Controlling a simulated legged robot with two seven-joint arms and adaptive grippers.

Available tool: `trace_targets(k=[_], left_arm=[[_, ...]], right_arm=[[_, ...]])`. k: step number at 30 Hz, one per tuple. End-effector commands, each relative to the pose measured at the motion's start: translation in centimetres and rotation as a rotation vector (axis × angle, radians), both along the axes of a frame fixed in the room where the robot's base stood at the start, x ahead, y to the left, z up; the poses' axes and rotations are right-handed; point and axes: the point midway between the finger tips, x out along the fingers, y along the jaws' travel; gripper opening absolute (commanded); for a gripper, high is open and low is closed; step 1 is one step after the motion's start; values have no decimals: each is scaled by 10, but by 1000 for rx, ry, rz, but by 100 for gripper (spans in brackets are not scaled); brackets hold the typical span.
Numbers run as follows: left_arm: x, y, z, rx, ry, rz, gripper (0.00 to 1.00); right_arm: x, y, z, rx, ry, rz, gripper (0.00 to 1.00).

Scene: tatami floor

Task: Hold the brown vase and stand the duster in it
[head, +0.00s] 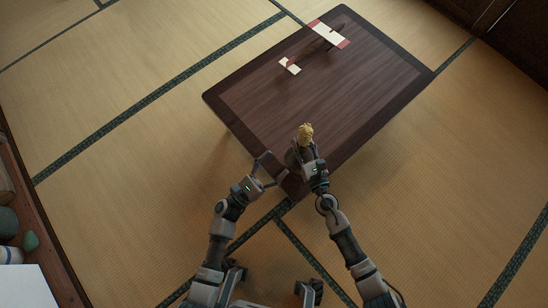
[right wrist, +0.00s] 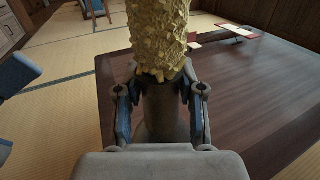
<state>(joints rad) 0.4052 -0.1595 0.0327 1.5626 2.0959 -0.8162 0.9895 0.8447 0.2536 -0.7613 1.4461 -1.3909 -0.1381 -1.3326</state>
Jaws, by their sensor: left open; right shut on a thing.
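My right gripper (head: 305,155) is shut on a brown, upright body that I take to be the vase, near the table's near corner. In the right wrist view the vase (right wrist: 157,108) is between the two fingers. The duster's yellow, rough-textured head (head: 305,133) rises straight above it, and it also shows in the right wrist view (right wrist: 157,38). The duster's handle is hidden, so I cannot see how deep it sits in the vase. My left gripper (head: 273,170) is open and empty, just left of the vase and apart from it.
A dark low table (head: 300,95) stands on the tatami floor. At its far end lie a white strip with red ends (head: 327,33), a dark thin thing across it, and a small white and red piece (head: 289,66). The table's middle is clear. A shelf edge (head: 40,225) runs at the left.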

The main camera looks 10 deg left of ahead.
Motion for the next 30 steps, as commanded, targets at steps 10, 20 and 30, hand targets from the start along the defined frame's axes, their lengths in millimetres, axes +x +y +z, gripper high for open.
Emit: trace_targets(k=[10,20,30], left_arm=[[0,0,0,0,0,0,70],[0,0,0,0,0,0,70],[0,0,0,0,0,0,70]], right_arm=[[0,0,0,-1,1,0,68],[-4,-2,-1,-1,1,0,68],[-60,-37,-3,-2,3,0,68]])
